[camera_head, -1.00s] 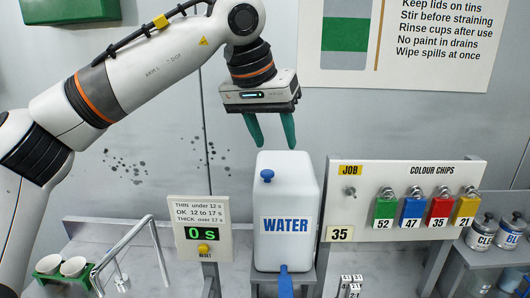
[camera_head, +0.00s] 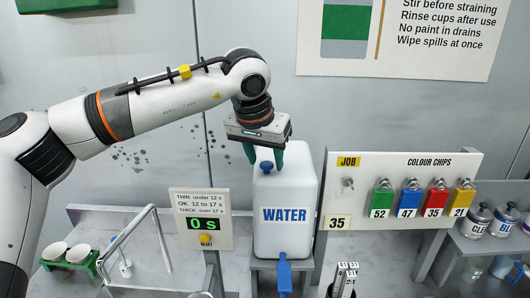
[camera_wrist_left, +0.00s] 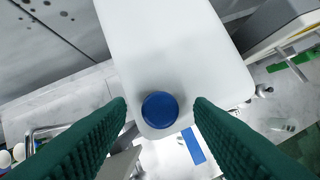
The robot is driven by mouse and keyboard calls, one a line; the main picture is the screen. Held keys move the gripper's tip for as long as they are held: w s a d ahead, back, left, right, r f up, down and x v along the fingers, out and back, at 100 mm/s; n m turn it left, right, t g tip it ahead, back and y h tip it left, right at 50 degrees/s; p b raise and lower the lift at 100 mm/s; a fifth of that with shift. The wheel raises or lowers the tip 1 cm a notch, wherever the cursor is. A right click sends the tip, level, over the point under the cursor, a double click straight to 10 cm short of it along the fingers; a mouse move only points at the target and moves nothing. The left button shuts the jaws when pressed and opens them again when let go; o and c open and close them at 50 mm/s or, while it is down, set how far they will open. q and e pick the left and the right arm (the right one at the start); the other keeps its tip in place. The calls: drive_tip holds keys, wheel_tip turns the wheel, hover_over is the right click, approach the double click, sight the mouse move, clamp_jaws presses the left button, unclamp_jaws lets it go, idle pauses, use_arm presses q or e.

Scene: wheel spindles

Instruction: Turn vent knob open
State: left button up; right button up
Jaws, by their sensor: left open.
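The vent knob is a blue round cap (camera_head: 267,167) on top of the white water container (camera_head: 285,215), near its front edge. In the left wrist view the knob (camera_wrist_left: 160,109) lies between the two green fingers. My left gripper (camera_head: 264,160) is open above and around the knob, pointing down, with a finger on either side in the wrist view. In the wrist view I see gaps between the fingers and the knob. A blue tap (camera_head: 284,275) is at the container's lower front. My right gripper is not in view.
A timer panel (camera_head: 203,220) reading 0 s stands left of the container. A colour chip board (camera_head: 400,190) with coloured tags stands close on its right.

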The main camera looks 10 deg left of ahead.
use_arm(q)
drive_tip(key=shift+f, duration=0.1)
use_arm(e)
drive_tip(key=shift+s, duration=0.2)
use_arm(q)
drive_tip(key=c, duration=1)
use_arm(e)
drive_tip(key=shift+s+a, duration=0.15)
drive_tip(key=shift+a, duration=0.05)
